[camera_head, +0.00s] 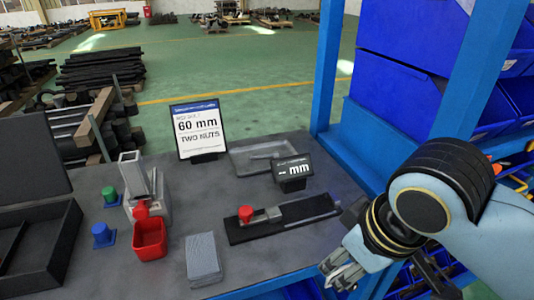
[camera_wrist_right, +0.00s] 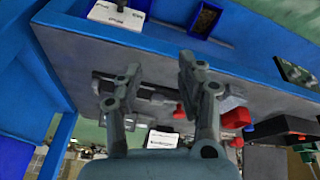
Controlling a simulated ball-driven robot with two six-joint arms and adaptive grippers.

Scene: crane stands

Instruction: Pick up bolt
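My right gripper (camera_head: 343,272) is at the right front edge of the table, its arm coming in from the right. In the right wrist view its two fingers (camera_wrist_right: 158,75) stand apart with nothing between them. A shallow grey tray (camera_head: 240,163) lies at the back of the table. A small pale object (camera_head: 265,156) lies in it; I cannot tell for sure whether it is a bolt. The gripper is well apart from the tray. No other bolt can be made out. My left gripper is not in view.
A black measuring rail (camera_head: 322,210) with a red knob (camera_head: 245,213) lies nearby. A red bin (camera_head: 149,239), grey block (camera_head: 203,258) and black case (camera_head: 60,245) are left. A blue post (camera_head: 326,70) rises at right.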

